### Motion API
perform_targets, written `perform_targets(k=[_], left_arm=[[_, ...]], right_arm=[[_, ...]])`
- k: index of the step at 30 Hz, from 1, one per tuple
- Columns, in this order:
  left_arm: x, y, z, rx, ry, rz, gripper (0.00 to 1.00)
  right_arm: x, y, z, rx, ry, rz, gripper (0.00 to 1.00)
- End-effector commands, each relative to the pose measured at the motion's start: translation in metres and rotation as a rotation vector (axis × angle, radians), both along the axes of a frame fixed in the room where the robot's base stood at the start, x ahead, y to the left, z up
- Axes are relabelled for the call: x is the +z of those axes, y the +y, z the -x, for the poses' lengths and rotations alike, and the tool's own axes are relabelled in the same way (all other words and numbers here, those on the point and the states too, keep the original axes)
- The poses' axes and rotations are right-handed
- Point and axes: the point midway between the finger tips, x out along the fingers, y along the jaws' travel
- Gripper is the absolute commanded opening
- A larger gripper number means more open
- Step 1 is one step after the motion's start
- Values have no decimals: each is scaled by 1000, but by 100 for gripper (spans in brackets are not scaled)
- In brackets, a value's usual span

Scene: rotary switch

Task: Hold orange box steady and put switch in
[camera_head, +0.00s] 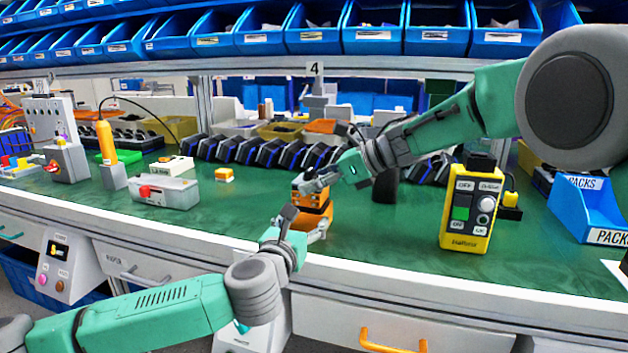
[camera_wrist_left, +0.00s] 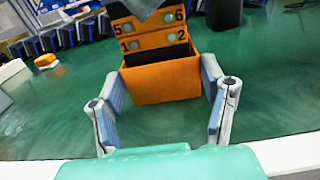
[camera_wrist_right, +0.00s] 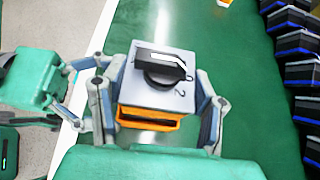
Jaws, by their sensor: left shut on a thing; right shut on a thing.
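The orange box (camera_head: 318,223) stands upright on the green bench top near its front edge; it also shows in the left wrist view (camera_wrist_left: 160,82). My left gripper (camera_head: 300,226) is shut on it, one finger on each side. The rotary switch (camera_wrist_right: 158,84) has a grey face with a black knob. Its orange and black side with numbered terminals shows in the left wrist view (camera_wrist_left: 152,36). My right gripper (camera_head: 314,187) is shut on the switch from above, with the switch upright directly over the box opening. I cannot tell whether its lower end is inside.
A yellow control box (camera_head: 471,208) stands to the right, with a blue PACKS bin (camera_head: 590,210) beyond it. A row of dark blue-edged bins (camera_head: 262,152) lines the back. A small yellow-orange block (camera_head: 224,174) lies left. The green surface around the orange box is clear.

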Motion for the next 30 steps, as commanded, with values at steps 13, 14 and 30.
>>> perform_targets(k=[13, 14, 30], left_arm=[[0, 0, 0, 0, 0, 0, 37], [0, 0, 0, 0, 0, 0, 37], [0, 0, 0, 0, 0, 0, 37]], right_arm=[[-11, 0, 0, 0, 1, 0, 19], [-12, 0, 0, 0, 1, 0, 19], [-25, 0, 0, 0, 1, 0, 19]])
